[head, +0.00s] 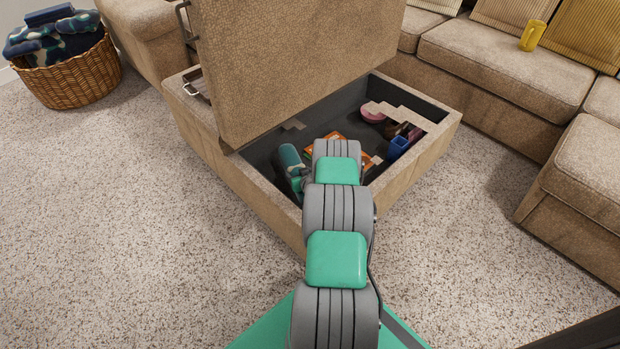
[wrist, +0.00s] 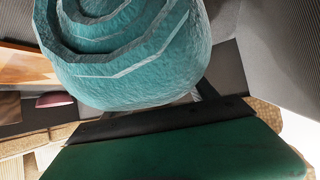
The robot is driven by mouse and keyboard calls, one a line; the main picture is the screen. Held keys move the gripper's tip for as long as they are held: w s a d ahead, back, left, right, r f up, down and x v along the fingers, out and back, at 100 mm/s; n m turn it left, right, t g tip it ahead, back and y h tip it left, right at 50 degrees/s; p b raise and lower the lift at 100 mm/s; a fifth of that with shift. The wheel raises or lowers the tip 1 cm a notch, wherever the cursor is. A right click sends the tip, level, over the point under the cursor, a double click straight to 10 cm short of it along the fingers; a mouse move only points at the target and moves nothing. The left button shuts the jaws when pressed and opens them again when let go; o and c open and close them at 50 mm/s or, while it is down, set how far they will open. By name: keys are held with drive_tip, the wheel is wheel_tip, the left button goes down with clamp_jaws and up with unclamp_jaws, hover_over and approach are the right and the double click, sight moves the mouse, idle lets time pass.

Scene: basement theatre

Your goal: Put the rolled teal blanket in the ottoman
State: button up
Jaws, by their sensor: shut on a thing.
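The rolled teal blanket (head: 289,157) is inside the open ottoman (head: 267,202), near its left front inner corner, partly hidden by my arm. In the wrist view the spiral end of the teal roll (wrist: 140,70) fills the upper middle. My gripper (wrist: 185,104) is shut on the roll; its fingertips are mostly hidden behind the blanket. I cannot tell whether the roll touches the ottoman's floor.
The ottoman's lid (head: 290,65) stands raised at its left. Inside lie an orange flat item (head: 352,150), a pink round item (head: 373,113) and a blue container (head: 398,146). A wicker basket (head: 70,80) holds folded blankets. A sofa (head: 505,75) with a yellow mug (head: 532,36) stands behind.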

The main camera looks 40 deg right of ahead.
wheel_tip(320, 180, down, 4)
drive_tip(key=shift+w+f+b, duration=0.1)
drive_tip(key=shift+b, duration=0.7)
drive_tip(key=shift+f, duration=0.15)
drive_tip(key=o, duration=1.7)
drive_tip(key=shift+r, duration=0.2)
drive_tip(key=p+v, duration=0.3)
drive_tip(key=v, duration=0.4)
drive_tip(key=shift+p, duration=0.35)
drive_tip(key=shift+s, duration=0.3)
